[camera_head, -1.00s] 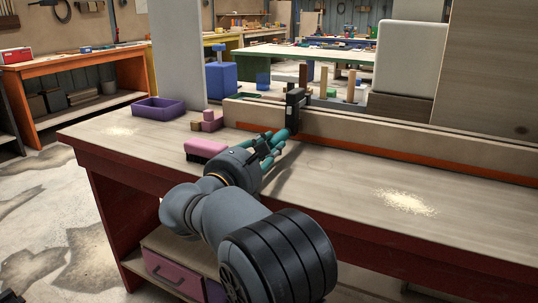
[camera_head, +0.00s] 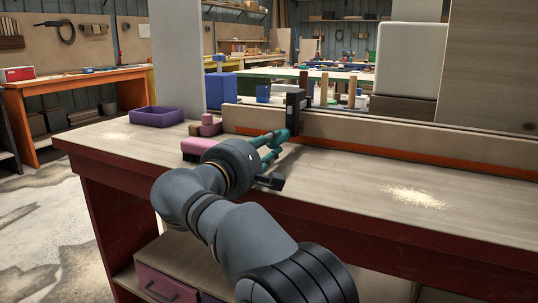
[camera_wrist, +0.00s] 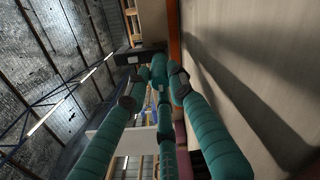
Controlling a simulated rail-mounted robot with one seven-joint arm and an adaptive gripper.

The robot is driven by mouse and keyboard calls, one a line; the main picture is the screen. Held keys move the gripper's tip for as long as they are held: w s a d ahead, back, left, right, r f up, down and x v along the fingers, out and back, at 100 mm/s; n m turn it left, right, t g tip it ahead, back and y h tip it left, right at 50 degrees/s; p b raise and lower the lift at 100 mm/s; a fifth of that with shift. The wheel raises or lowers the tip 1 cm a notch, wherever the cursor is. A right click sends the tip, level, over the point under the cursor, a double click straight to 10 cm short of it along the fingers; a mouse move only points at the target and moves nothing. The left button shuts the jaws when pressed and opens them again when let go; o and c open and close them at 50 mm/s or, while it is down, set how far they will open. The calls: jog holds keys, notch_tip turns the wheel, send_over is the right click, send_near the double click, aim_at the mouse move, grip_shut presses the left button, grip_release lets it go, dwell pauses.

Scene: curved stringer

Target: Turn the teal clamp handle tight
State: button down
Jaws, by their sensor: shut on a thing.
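The clamp (camera_head: 295,101) is a black upright piece on the long wooden strip at the back of the bench. Its teal handle (camera_head: 293,126) points out toward my gripper. In the wrist view the handle (camera_wrist: 158,68) shows at the centre, just below the black clamp body (camera_wrist: 139,55). My gripper (camera_head: 279,141) has teal fingers with dark joints and reaches in from the front. In the wrist view its fingertips (camera_wrist: 158,88) are closed around the handle's near end. Fingers and handle are nearly the same colour, so the exact contact is hard to see.
A purple tray (camera_head: 158,117), a pink block with a dark underside (camera_head: 198,147) and small pink blocks (camera_head: 209,126) lie left of the clamp. Sawdust (camera_head: 413,196) lies on the clear bench top (camera_head: 345,185) to the right. The long strip (camera_head: 400,138) runs along the back.

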jog(key=m+b, duration=0.1)
jog(key=m, duration=0.1)
jog(key=m+b, duration=0.2)
jog(key=shift+f+m, duration=0.2)
jog(key=shift+m, duration=0.2)
jog(key=m+b, duration=0.3)
jog(key=m, duration=0.1)
jog(key=shift+d+m, duration=0.1)
jog(key=shift+m, duration=0.2)
jog(key=m+b, duration=0.2)
jog(key=m, duration=0.2)
jog(key=shift+m+b, duration=1.05)
jog(key=shift+m, duration=1.35)
jog(key=c, duration=1.8)
grip_release()
jog(key=shift+r, duration=0.1)
